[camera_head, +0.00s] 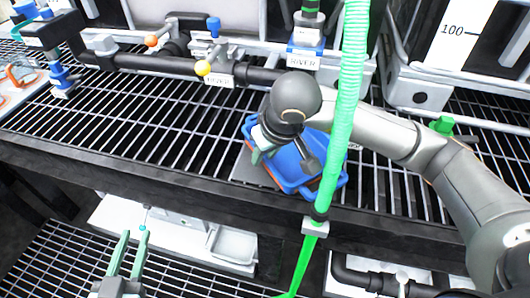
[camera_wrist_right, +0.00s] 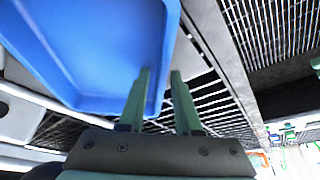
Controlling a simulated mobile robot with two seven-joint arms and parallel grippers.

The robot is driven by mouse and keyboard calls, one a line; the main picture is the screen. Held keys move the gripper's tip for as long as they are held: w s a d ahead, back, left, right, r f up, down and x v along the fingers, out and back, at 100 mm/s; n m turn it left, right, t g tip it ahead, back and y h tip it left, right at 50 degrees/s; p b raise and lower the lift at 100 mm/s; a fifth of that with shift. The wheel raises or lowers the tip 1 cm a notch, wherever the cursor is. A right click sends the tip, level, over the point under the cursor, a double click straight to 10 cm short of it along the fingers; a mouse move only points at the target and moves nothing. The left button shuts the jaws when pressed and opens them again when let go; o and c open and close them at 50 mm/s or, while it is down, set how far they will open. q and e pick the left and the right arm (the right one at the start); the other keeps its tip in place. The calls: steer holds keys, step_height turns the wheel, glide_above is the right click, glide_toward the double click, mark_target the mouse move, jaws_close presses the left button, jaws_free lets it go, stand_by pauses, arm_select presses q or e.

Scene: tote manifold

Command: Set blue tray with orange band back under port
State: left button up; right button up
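The blue tray (camera_head: 290,175) with an orange band low on its side sits on the grating shelf, over a grey plate (camera_head: 249,167). My right arm and gripper (camera_head: 262,150) cover part of it. In the right wrist view the blue tray (camera_wrist_right: 95,50) fills the upper left. The two green fingers of my right gripper (camera_wrist_right: 161,75) stand apart at its edge, one in front of the tray, one just outside it. I cannot tell if they clamp the rim. My left gripper (camera_head: 130,245) is open and empty, low at the left. Ports sit on the pipe behind the tray.
The grating to the left (camera_head: 150,125) is clear.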

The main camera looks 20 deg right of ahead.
arm_select(q)
steer(key=shift+f, duration=0.2)
